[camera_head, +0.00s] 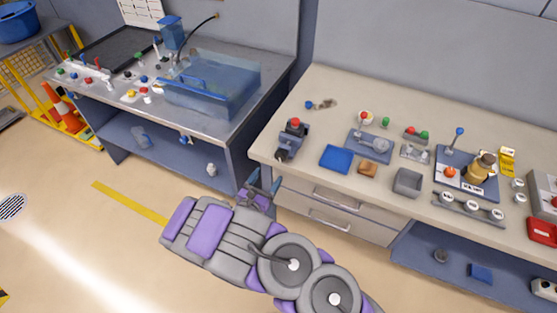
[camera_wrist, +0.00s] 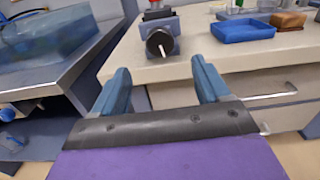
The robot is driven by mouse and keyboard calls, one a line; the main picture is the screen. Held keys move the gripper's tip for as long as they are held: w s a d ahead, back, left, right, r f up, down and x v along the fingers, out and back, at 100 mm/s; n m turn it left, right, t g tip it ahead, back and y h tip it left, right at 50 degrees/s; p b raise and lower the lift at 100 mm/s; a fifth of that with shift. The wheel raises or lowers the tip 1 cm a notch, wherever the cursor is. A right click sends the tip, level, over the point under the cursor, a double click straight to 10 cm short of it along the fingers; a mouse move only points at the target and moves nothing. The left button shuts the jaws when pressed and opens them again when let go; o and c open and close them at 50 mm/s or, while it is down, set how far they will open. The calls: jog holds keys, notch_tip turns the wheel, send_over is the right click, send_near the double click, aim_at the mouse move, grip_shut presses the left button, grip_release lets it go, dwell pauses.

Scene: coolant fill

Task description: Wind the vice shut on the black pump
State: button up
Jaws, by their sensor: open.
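A small blue-grey vice (camera_head: 290,143) stands at the left front corner of the right-hand bench. In the wrist view the vice (camera_wrist: 160,24) shows a round black hub (camera_wrist: 159,43) with a pale pin, facing me. A dark part with a red top (camera_head: 295,123) sits at the vice; I cannot tell whether it is the black pump or how the jaws sit on it. My gripper (camera_head: 264,184) is open and empty, in front of the bench corner and below the vice. In the wrist view the vice lies beyond and between my two blue fingers (camera_wrist: 160,72), apart from them.
The bench (camera_head: 325,85) holds a blue tray (camera_head: 337,159), a brown block (camera_head: 368,170), a grey bin (camera_head: 408,182) and a lever panel (camera_head: 466,180). Drawers (camera_head: 335,200) lie below its front edge. A left bench (camera_head: 215,128) carries a clear blue tank (camera_head: 222,85). Floor between benches is open.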

aim_at(279, 158)
jog(key=b+x, duration=0.1)
jog(key=x, duration=0.9)
jog(key=shift+a, duration=0.1)
jog(key=shift+c, duration=0.3)
jog(key=c, duration=1)
jog(key=shift+m, duration=0.3)
jog(key=shift+m, duration=0.4)
jog(key=o, duration=1.1)
jog(key=shift+f, duration=0.1)
jog(key=shift+c, duration=0.2)
jog(key=shift+s, duration=0.1)
